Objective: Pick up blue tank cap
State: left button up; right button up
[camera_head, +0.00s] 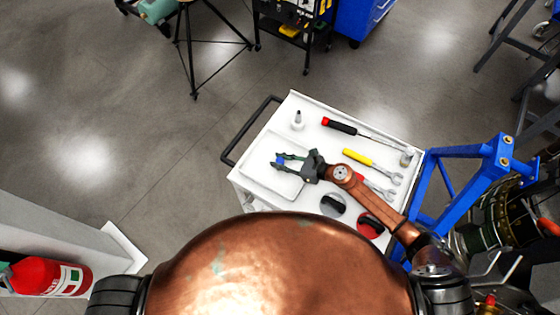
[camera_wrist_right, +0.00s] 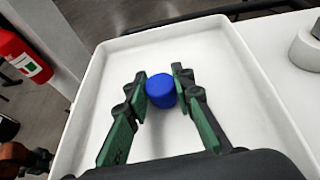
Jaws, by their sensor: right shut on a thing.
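The blue tank cap (camera_wrist_right: 161,90) is a small blue cylinder between the fingertips of my right gripper (camera_wrist_right: 160,92) in the right wrist view. The gripper is shut on it. In the head view the blue cap (camera_head: 280,160) shows at the tips of the right gripper (camera_head: 283,161), over the white tray (camera_head: 262,185) at the left end of the cart. The tray also shows in the wrist view (camera_wrist_right: 228,60). I cannot tell whether the cap touches the tray floor. My left gripper is not in view.
The white cart (camera_head: 300,104) also holds a white bottle (camera_head: 298,121), a red-black screwdriver (camera_head: 341,127), a yellow-handled tool (camera_head: 357,157) and round items. A blue stand (camera_head: 480,160) is close on the right. A black cart handle (camera_head: 247,130) borders the left end.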

aim_at(280, 160)
jog(key=shift+r, duration=0.4)
notch_tip(280, 160, up, 3)
jog(key=shift+f+p, duration=0.2)
jog(key=shift+p, duration=0.1)
jog(key=s+d+r+p, duration=0.3)
jog(key=s+r, duration=0.6)
jog(key=s, duration=0.4)
jog(key=shift+s+d+r+p, duration=0.2)
jog(key=shift+s+d+p, duration=0.05)
jog(key=shift+d+p, duration=0.15)
jog(key=shift+o, duration=1.3)
grip_shut()
jog(key=shift+r, duration=0.1)
